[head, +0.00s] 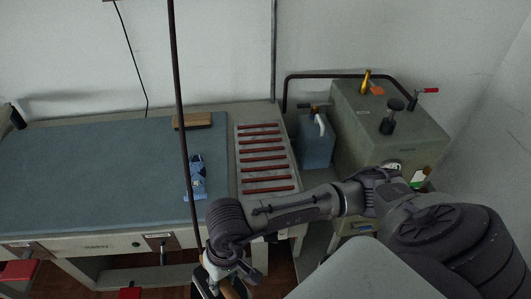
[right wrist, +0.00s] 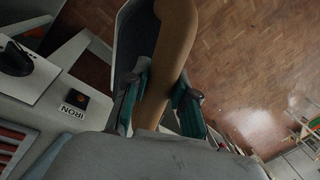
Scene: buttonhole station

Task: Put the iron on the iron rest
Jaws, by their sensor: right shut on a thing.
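The iron's brown handle (right wrist: 175,48) runs between the teal-padded fingers of my right gripper (right wrist: 158,98) in the right wrist view. A grey body, probably the iron's, shows beside the handle; its soleplate is hidden. In the head view my right gripper (head: 222,277) is low at the bottom, in front of the table's front edge, with part of the brown handle (head: 230,290) showing. The iron rest (head: 242,169), a pale panel with several red bars, lies at the table's right end, behind and right of the gripper. It is empty. My left gripper is out of view.
The blue-grey padded table (head: 90,170) holds a blue item (head: 195,178) and a wooden block (head: 197,121). A dark upright rod (head: 180,90) crosses the table. A blue tank (head: 315,150) and grey boiler (head: 350,125) stand right of the rest. An IRON label (right wrist: 73,111) is on the front.

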